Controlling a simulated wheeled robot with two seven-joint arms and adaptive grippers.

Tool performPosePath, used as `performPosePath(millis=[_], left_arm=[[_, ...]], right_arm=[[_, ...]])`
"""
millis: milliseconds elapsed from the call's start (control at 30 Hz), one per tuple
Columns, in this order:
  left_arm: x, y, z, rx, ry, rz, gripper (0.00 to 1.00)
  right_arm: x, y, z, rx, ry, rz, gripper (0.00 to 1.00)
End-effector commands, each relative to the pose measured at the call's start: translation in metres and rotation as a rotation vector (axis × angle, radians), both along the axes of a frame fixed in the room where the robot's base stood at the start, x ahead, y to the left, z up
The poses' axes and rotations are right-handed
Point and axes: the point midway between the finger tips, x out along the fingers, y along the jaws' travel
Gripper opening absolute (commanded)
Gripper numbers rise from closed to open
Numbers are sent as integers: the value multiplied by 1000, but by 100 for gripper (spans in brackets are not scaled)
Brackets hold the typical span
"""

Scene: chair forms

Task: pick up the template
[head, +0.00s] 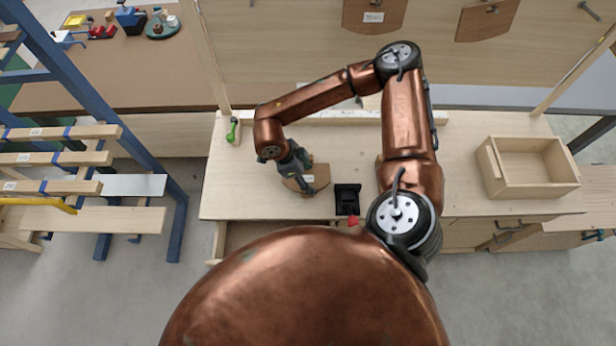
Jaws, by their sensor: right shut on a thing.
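The template, a brown flat wooden piece with a pale label (321,175), is at the workbench top, left of the bench's middle. My right gripper (304,176) reaches down over it from above and is shut on it, partly covering it. I cannot tell whether the template is touching the bench or just above it. My left gripper is not in view.
A black block-like holder (347,198) stands close right of the template. An open wooden box (528,168) sits at the bench's right. A green-handled tool (233,131) lies at the left. Similar brown pieces (373,14) hang on the back board. A blue rack (95,105) stands left.

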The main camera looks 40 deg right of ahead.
Motion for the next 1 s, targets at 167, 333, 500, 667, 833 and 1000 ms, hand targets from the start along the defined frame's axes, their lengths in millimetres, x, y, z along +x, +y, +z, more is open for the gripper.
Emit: performPosePath(millis=[167, 333, 500, 667, 833, 1000], left_arm=[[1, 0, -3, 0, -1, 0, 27], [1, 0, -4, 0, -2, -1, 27], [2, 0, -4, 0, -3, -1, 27], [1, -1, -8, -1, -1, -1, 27], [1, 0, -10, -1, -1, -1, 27], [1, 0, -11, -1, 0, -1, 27]], right_arm=[[1, 0, 20, 0, -4, 0, 21], [-18, -8, 50, -1, -3, 1, 21], [-47, -20, 86, -1, -4, 0, 21], [-86, -34, 103, -1, -2, 0, 21], [-114, -44, 116, -2, -1, 0, 21], [-127, -49, 123, -1, -1, -1, 21]])
